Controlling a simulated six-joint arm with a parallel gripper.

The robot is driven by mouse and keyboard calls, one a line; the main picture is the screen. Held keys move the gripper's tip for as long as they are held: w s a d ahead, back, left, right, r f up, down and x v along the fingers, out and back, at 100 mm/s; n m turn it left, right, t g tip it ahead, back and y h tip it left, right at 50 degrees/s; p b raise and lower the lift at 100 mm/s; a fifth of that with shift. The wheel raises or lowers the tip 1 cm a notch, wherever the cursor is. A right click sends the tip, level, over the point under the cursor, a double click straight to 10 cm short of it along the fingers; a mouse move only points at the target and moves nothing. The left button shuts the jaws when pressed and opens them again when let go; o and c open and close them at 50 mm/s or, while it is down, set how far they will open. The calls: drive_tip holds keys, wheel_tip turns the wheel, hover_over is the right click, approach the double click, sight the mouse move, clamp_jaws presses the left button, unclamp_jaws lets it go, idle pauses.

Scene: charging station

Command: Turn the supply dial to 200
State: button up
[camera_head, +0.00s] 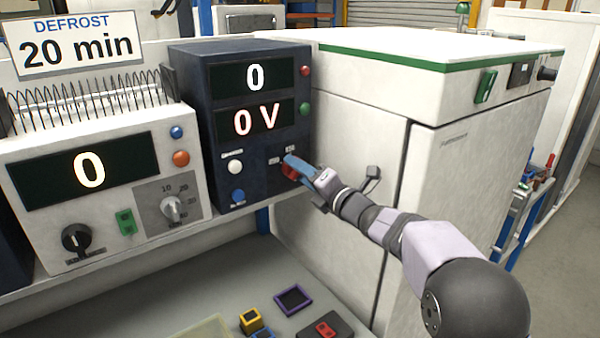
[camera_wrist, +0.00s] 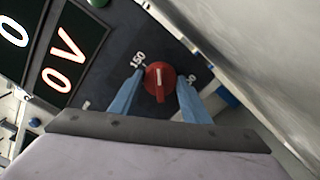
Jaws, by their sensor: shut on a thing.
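The red supply dial (camera_head: 288,172) is on the lower right front of the dark blue supply unit (camera_head: 222,135). In the wrist view the dial (camera_wrist: 159,80) has a white pointer mark on its face. One printed label near it reads 150; another at its right is partly hidden. My gripper (camera_head: 296,166) reaches it from the right. In the wrist view my gripper's blue fingers (camera_wrist: 160,87) are shut on the dial, one on each side. The unit's displays read 0 and 0 V.
A white cabinet (camera_head: 360,140) stands close at the right of the supply unit. A white unit (camera_head: 95,200) with a display reading 0 is at the left, under a sign (camera_head: 75,42) reading DEFROST 20 min. Small coloured blocks and trays lie on the grey surface below.

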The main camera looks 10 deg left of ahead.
drive_tip(key=o, duration=1)
drive_tip(key=shift+o, duration=0.2)
drive_tip(key=b+v, duration=0.3)
drive_tip(key=v, duration=0.4)
drive_tip(key=shift+s+d, duration=0.15)
